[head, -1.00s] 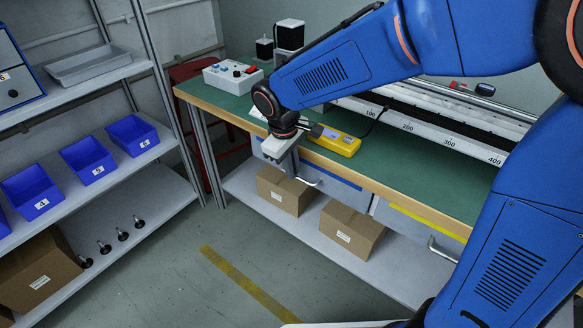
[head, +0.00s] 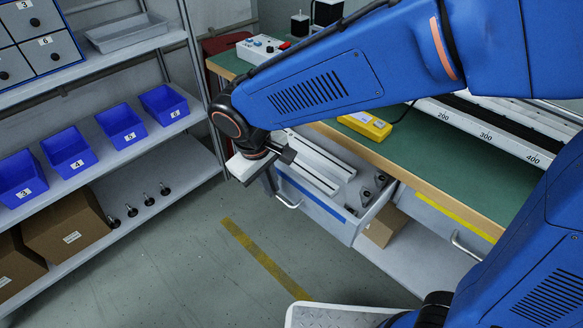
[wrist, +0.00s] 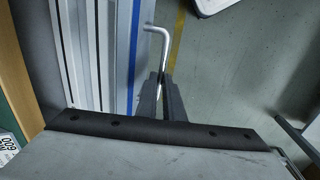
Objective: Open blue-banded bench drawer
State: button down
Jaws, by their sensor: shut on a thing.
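The blue-banded drawer (head: 325,218) hangs under the green-topped bench and is pulled well out, its inside showing. A blue stripe runs across its grey front. Its metal bar handle (head: 290,205) shows at the left of the front, and it also shows in the wrist view (wrist: 156,32). My gripper (wrist: 161,78) is at that handle, its two dark fingers shut on the bar.
Pale rails (head: 318,165) and small dark-ended parts lie in the drawer. A yellow-banded drawer (head: 450,215) to the right is closed. A shelf rack with blue bins (head: 122,125) stands at the left. A cardboard box (head: 383,225) sits on the bench's lower shelf. Floor before the drawer is clear.

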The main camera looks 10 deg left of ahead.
jog(key=s+a, duration=0.7)
jog(key=s, duration=0.2)
jog(key=shift+a+r, duration=0.1)
jog(key=c, duration=2.2)
grip_release()
jog(key=s+r, duration=0.1)
jog(key=r, duration=0.4)
jog(key=a+r, duration=0.1)
jog(key=r, duration=0.5)
jog(key=s+r, duration=0.1)
jog(key=r, duration=0.5)
jog(key=shift+s+a, duration=0.3)
jog(key=shift+a, duration=0.1)
